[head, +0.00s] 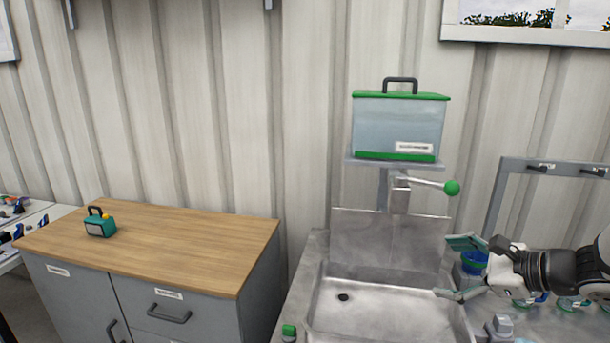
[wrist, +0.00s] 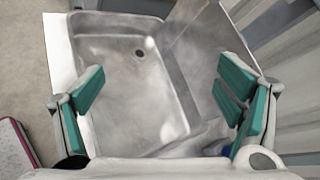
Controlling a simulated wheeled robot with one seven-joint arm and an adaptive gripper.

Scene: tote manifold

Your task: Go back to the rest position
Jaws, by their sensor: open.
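My gripper (head: 452,268) is at the right of the head view, above the right side of the metal sink (head: 375,310). Its two green-padded fingers are spread apart and point left, with nothing between them. In the wrist view my gripper (wrist: 165,98) is also open and empty, with the sink basin (wrist: 125,85) and its drain below and beyond the fingers. My black and white forearm reaches in from the right edge.
A clear tote with green lid (head: 398,125) sits on a bracket above the sink, over a green-knobbed lever (head: 451,188). A wooden-topped cabinet (head: 170,240) holds a small teal box (head: 101,227). Blue-green containers (head: 474,262) and a grey rack (head: 497,195) are near my arm.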

